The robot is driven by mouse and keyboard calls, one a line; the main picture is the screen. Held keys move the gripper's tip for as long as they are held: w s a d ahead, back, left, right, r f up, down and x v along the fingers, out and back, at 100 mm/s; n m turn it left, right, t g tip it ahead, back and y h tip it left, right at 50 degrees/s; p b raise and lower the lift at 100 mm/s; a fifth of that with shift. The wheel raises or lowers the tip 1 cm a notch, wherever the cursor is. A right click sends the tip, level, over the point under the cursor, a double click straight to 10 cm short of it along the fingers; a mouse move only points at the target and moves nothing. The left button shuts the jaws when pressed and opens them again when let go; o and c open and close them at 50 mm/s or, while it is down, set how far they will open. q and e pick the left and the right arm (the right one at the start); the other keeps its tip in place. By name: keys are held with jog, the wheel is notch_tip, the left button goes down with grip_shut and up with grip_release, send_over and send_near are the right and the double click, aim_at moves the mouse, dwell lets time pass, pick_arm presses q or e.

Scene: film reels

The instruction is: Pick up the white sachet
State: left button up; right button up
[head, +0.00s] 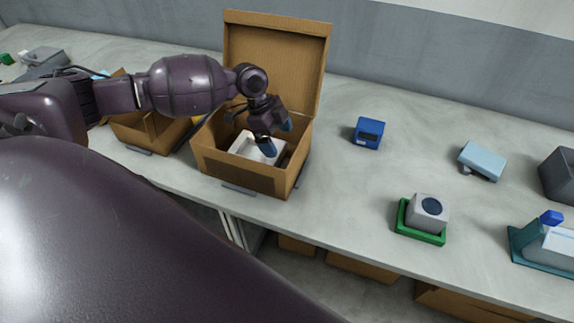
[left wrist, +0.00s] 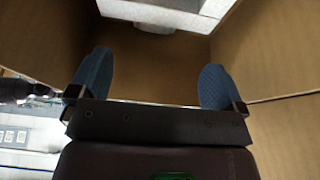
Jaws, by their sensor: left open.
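An open cardboard box (head: 238,178) stands on the bench with its lid raised at the back. A white, flattish object (head: 252,146) lies inside it, partly hidden by my left gripper; it may be the white sachet, but its details are unclear. My left gripper (head: 276,135) points down into the box mouth, blue fingers apart. In the left wrist view, the gripper (left wrist: 153,80) is open with nothing between its fingers, over bare brown cardboard. The white object (left wrist: 165,12) shows at the top edge there, beyond the fingertips and cut off. My right gripper is not seen.
A second open cardboard box (head: 150,132) stands close on the left. To the right are a blue device (head: 369,133), a light-blue scanner-like item (head: 482,160) and a grey device on a green base (head: 427,212). The bench between them is clear.

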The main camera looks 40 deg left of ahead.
aim_at(287, 163)
pick_arm(q)
jog(key=x, duration=0.3)
jog(key=shift+d+f, duration=0.1)
jog(key=shift+f, duration=0.05)
jog(key=shift+s+x, duration=0.2)
jog(key=shift+x, duration=1.2)
jog(key=shift+s+x, duration=0.15)
jog(key=shift+x, duration=1.2)
jog(key=c, duration=1)
